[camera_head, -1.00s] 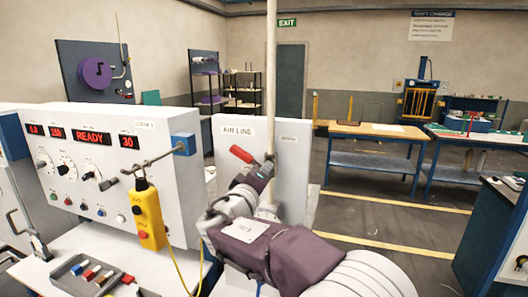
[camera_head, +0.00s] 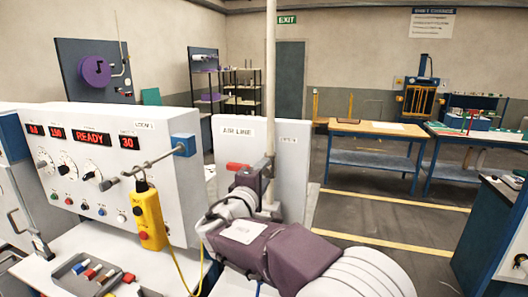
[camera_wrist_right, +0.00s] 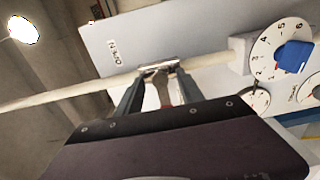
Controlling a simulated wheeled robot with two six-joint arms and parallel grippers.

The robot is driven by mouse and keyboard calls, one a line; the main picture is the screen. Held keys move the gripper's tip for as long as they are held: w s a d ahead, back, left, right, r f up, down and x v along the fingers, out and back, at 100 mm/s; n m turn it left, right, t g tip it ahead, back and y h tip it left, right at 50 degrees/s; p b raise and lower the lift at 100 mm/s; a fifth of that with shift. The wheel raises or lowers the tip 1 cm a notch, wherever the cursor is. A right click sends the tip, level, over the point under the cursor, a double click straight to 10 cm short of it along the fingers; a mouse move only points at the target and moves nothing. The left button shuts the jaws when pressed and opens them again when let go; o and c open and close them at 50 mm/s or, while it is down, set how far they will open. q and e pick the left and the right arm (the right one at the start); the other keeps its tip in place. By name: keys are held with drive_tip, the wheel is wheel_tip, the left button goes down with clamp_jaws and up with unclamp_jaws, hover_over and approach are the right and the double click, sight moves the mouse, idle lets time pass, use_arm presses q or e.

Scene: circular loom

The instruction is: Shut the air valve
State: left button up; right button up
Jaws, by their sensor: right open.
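The air valve sits on a pale vertical pipe (camera_head: 271,70) in front of the white AIR LINE panel (camera_head: 297,165). Its red lever (camera_head: 238,166) points left and lies about level, roughly across the pipe. My right gripper (camera_head: 252,178) is at the valve, just below and right of the lever's red end, and hides much of the valve body. In the right wrist view the open fingers (camera_wrist_right: 161,92) stand on either side of the lever's stem, close to the metal valve body (camera_wrist_right: 158,67). Contact is hard to tell. My left gripper is out of view.
A white control box (camera_head: 95,165) with dials and a READY display stands at left, with a yellow pendant (camera_head: 149,215) hanging from its bar. In the right wrist view a dial with a blue knob (camera_wrist_right: 293,56) sits beside the pipe. Workbenches stand farther back right.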

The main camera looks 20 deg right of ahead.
drive_tip(key=b+v, duration=0.2)
drive_tip(key=v, duration=0.4)
drive_tip(key=shift+s+a+b, duration=0.25)
drive_tip(key=shift+s+b, duration=0.05)
drive_tip(key=shift+b, duration=0.05)
drive_tip(key=shift+d, duration=0.1)
